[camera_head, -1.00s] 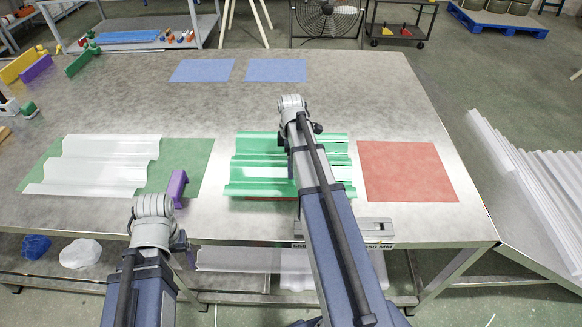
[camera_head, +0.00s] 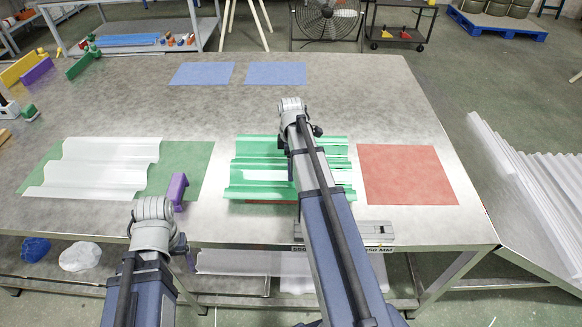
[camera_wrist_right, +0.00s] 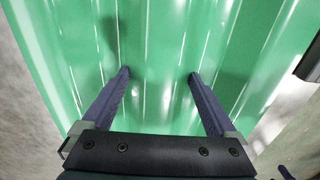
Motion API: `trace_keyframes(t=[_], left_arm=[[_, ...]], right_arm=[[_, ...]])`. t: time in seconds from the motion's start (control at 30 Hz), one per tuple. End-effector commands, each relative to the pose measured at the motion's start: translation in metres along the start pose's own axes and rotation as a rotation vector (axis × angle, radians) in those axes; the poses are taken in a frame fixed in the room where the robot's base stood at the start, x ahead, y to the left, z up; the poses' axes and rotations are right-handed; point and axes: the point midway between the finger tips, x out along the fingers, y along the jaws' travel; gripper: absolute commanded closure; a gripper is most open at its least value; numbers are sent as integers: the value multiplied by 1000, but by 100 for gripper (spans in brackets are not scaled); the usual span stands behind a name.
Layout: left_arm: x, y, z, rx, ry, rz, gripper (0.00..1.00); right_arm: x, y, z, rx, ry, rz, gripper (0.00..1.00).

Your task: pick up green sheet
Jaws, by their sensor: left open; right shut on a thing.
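The green corrugated sheet (camera_head: 255,177) lies at the front middle of the table, partly over a red patch whose edge shows at its front. My right arm crosses its right part, and its gripper is hidden behind the wrist in the head view. In the right wrist view, the gripper (camera_wrist_right: 158,76) has its two dark fingers wide apart, shut on the green sheet (camera_wrist_right: 160,30), whose ridges fill the picture.
A clear corrugated sheet (camera_head: 105,165) lies on a green mat (camera_head: 185,165) at left. A red mat (camera_head: 407,174) is at right, two blue mats (camera_head: 275,73) at the back. The table (camera_head: 330,100) is clear in the middle. Clear sheets (camera_head: 530,175) stand off its right edge.

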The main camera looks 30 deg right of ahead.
Motion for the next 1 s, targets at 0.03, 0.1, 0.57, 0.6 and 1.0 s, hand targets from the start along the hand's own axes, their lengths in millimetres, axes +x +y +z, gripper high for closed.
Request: trace_keyframes(t=[0.03, 0.1, 0.57, 0.6, 1.0], left_arm=[[0, 0, 0, 0, 0, 0, 23], [0, 0, 0, 0, 0, 0, 23], [-34, -3, 2, 0, 0, 0, 23], [-40, -4, 2, 0, 0, 0, 23], [-96, -9, 6, 0, 0, 0, 23]], right_arm=[[0, 0, 0, 0, 0, 0, 96], [0, 0, 0, 0, 0, 0, 96], [-34, 0, 0, 0, 0, 0, 96], [-40, 0, 0, 0, 0, 0, 96], [-96, 0, 0, 0, 0, 0, 96]])
